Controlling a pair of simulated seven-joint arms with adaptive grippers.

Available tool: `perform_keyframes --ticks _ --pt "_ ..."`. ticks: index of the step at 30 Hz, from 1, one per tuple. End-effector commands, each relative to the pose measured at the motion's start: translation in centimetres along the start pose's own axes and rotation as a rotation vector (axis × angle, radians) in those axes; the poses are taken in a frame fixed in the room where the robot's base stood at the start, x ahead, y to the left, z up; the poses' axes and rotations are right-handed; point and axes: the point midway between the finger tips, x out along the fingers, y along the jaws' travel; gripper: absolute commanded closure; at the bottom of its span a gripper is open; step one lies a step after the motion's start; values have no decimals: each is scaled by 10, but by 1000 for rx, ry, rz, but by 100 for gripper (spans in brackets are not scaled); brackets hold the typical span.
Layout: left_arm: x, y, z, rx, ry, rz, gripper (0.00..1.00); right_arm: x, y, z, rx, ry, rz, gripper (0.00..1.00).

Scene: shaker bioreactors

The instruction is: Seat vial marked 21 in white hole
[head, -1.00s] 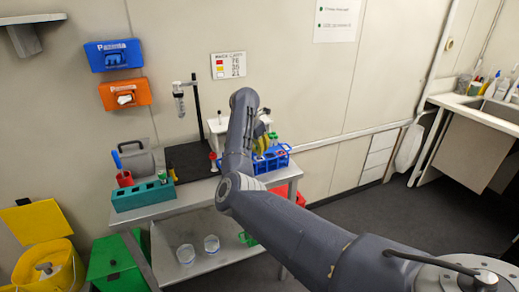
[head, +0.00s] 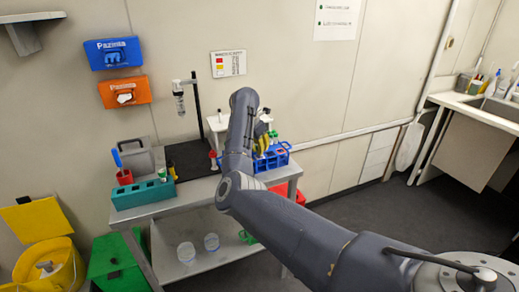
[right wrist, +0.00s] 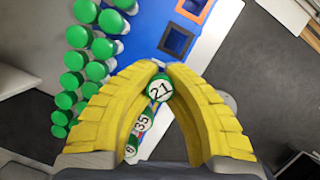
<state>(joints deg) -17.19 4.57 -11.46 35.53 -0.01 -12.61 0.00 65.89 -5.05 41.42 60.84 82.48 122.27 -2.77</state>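The vial marked 21 (right wrist: 159,89) has a round cap with a green rim and white face, in the right wrist view. The yellow fingers of my right gripper (right wrist: 163,72) close around it from both sides near their tips and appear to grip it. In the head view, my right gripper (head: 263,143) is at the blue rack, partly hidden by my arm. I cannot make out a white-framed hole. My left gripper is out of view.
Caps marked 35 (right wrist: 142,122) and 8 (right wrist: 131,148) line up between the fingers. Several green-capped vials (right wrist: 73,80) stand close on the left. In the head view, the blue rack (head: 279,157) is at the table's right end, and a teal rack (head: 142,195) is at the left.

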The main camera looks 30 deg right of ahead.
Motion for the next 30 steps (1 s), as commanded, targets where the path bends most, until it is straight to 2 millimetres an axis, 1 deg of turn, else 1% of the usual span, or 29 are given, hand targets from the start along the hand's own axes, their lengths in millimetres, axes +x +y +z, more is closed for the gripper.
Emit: perform_keyframes --ticks 27,28,30 --pt "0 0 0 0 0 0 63 10 0 -3 0 1 1 100" --pt "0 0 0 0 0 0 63 10 0 -3 0 1 1 90" --pt "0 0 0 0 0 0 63 10 0 -3 0 1 1 82"
